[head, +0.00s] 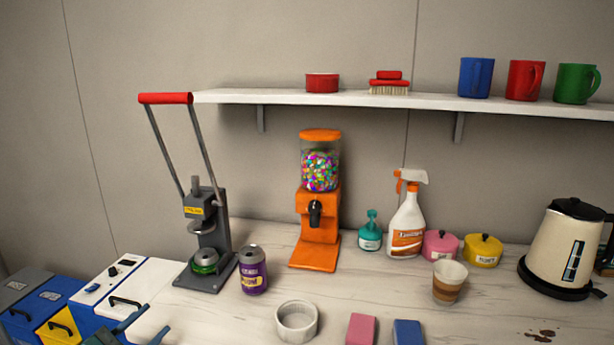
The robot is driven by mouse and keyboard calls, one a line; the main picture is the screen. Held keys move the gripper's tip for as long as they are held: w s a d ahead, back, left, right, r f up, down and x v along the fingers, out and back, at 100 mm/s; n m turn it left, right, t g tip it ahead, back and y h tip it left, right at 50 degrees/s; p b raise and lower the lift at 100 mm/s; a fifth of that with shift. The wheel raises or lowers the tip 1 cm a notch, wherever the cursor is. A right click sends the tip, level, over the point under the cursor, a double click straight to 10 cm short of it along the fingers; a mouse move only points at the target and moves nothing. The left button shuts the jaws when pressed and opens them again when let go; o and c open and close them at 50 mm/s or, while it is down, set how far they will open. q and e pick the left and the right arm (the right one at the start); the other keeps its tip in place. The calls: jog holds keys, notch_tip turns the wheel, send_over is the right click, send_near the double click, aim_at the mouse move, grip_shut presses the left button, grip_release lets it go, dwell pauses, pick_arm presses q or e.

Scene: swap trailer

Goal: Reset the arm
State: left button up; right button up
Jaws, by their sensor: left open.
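The rest of my left arm is out of frame. A grey can press (209,225) stands behind and to the right of the gripper, clear of it. Its long lever arm is raised, with the red handle (165,98) at the top left. A short, squashed-looking green can (204,263) sits at the press's base. My right gripper is not in view.
A purple can (253,272) stands beside the press. An orange candy dispenser (319,205), spray bottle (406,220), brown-striped cup (449,282), white ramekin (297,321) and kettle (567,245) stand on the counter. A white shelf (430,102) runs above. Blue bins (25,320) are at lower left.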

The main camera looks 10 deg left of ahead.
pick_arm(q)
jog(key=s+d+f+n+g, duration=0.2)
jog(key=s+d+f, duration=0.3)
jog(key=d, duration=0.3)
jog(key=s+d+f+n+g+y, duration=0.1)
jog(key=s+d+f+n+g, duration=0.2)
jog(key=d, duration=0.5)
jog(key=s+d+f+n+g+p, duration=0.1)
jog(key=s+d+f+n, duration=0.3)
jog(key=s+d+f, duration=0.4)
jog(key=shift+s+d+g+y, duration=0.2)
jog(key=shift+s+g+y, duration=0.1)
jog(key=shift+g, duration=0.6)
jog(key=shift+c, duration=0.5)
jog(key=shift+a, duration=0.15)
jog(key=shift+c, duration=0.2)
